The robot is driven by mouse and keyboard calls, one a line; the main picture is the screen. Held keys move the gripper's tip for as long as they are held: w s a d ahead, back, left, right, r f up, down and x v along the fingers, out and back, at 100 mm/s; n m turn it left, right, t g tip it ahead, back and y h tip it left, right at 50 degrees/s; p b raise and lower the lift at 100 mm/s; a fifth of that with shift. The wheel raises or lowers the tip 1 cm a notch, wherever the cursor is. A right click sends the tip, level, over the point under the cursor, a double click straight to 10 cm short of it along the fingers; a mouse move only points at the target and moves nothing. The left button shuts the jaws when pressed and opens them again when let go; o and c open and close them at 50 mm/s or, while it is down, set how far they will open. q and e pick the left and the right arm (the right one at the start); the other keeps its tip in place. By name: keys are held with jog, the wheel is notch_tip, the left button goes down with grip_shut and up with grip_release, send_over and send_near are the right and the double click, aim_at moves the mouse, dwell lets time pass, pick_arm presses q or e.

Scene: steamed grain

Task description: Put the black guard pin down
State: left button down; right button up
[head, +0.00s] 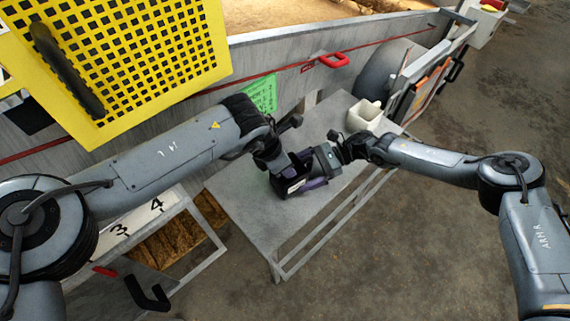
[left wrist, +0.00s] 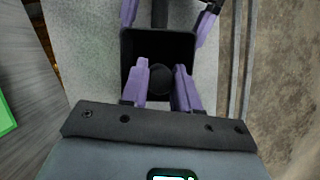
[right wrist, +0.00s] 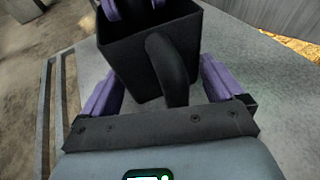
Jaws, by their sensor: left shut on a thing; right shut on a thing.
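My left gripper (left wrist: 160,82) has its purple fingers closed around a dark round-ended piece (left wrist: 160,79), which seems to be the black guard pin. They are over or inside the open top of a black square container (left wrist: 187,46). How deep the piece reaches is hidden. My right gripper (right wrist: 165,95) has its fingers either side of the container's black loop handle (right wrist: 166,62) and is shut on it. In the head view, both grippers meet over the grey table (head: 240,205), and the pin cannot be made out. I cannot tell whether the container touches the table.
A white square jug (head: 363,115) stands on the table's far right. A yellow perforated guard (head: 130,55) with a black handle is at upper left. A grey trough wall (head: 255,60) with a red handle (head: 334,60) runs behind. The table's near left is bare.

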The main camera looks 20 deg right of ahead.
pick_arm(q)
jog(key=c, duration=1.1)
grip_release()
jog(key=shift+f, duration=0.1)
jog(key=v, duration=0.4)
pick_arm(e)
jog(key=o, duration=0.4)
jog(key=shift+d, duration=0.15)
